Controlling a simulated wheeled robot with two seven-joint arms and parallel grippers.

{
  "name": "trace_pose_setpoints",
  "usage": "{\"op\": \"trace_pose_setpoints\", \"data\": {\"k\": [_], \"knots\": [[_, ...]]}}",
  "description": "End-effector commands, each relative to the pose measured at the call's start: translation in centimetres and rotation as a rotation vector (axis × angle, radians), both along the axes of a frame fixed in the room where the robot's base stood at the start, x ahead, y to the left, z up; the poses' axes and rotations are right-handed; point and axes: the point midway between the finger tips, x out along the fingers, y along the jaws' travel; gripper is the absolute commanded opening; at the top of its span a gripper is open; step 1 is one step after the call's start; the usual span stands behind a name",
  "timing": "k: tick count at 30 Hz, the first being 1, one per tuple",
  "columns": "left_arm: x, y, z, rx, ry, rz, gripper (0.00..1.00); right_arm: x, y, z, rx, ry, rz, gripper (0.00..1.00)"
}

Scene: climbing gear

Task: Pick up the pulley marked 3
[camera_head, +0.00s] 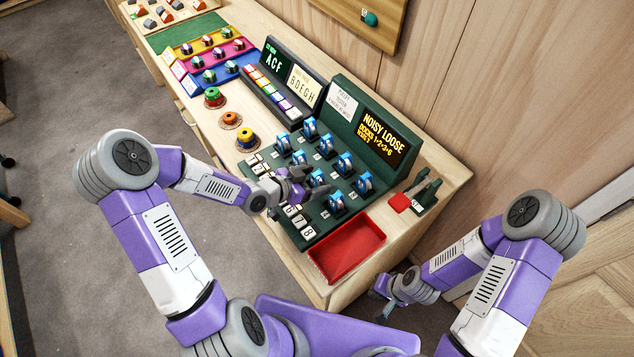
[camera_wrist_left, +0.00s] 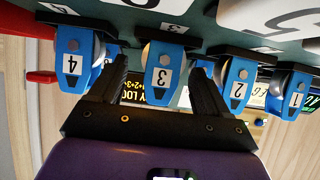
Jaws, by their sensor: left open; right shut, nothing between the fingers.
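The pulley marked 3 (camera_wrist_left: 162,68) is blue with a grey wheel and a white label. It stands in the near row of the green board, where it also shows in the head view (camera_head: 317,178). My left gripper (camera_head: 300,182) is open at it. In the left wrist view the fingers of my left gripper (camera_wrist_left: 152,86) stand on either side of pulley 3; contact cannot be told. Pulley 4 (camera_wrist_left: 73,58) is to its left there, pulleys 2 (camera_wrist_left: 238,80) and 1 (camera_wrist_left: 291,92) to its right. My right gripper (camera_head: 384,300) is shut and empty, low beyond the table's front edge.
A far row of blue pulleys (camera_head: 345,163) stands behind. A red tray (camera_head: 347,248) is at the front of the table. White numbered keys (camera_head: 300,221) line the board's near edge. A sign (camera_head: 384,137) reads "NOISY LOOSE". Coloured spools (camera_head: 247,137) stand to the left.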

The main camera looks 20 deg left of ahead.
Motion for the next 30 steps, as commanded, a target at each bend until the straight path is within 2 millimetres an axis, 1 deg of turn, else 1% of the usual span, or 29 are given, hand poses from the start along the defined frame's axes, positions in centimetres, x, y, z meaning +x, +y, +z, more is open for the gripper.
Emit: {"op": "trace_pose_setpoints", "data": {"k": [1,3,11,21,23,30], "knots": [[0.50,-0.39,-0.34,0.000,-0.003,-0.002,0.77,0.01,0.00,-0.26,0.000,0.000,0.000,0.00],[0.84,-0.68,-0.55,0.000,-0.002,-0.002,0.77,0.01,0.00,-0.34,0.000,0.000,0.000,0.00],[1.02,-0.71,-0.54,0.001,-0.001,0.001,0.77,0.01,0.00,-0.29,0.000,0.000,0.000,0.00],[1.00,-0.71,-0.55,0.001,-0.001,0.000,0.25,0.01,0.00,-0.30,0.000,0.000,0.000,0.00],[1.00,-0.70,-0.54,0.000,-0.002,0.000,0.17,0.01,0.00,-0.30,0.000,0.000,0.000,0.00],[1.03,-0.71,-0.31,0.001,-0.003,0.001,0.17,0.00,0.01,-0.22,0.000,0.000,0.000,0.00]]}}
